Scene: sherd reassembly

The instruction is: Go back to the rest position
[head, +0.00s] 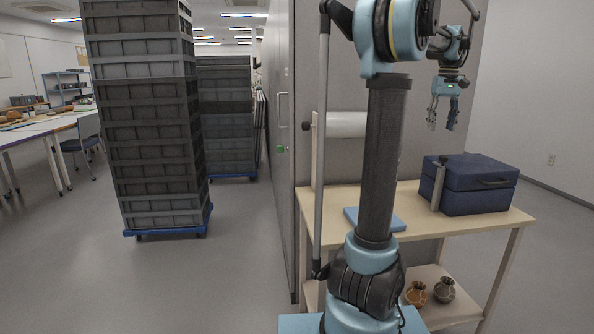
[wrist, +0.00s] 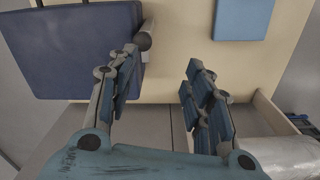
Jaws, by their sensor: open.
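My gripper (head: 443,112) is open and empty, held up above the right part of a light wooden table (head: 415,213). In the wrist view my gripper (wrist: 158,95) has its two fingers spread apart with nothing between them. My arm rises in front of the table in the head view and hides part of it. Below the fingers, the wrist view shows the bare wooden top (wrist: 178,50).
A dark blue case (head: 470,183) sits on the table's right side, and a flat blue pad (head: 385,218) near the middle. Two small pots (head: 416,293) (head: 444,289) stand on the lower shelf. Stacked grey crates (head: 150,130) stand on the left; the floor between is clear.

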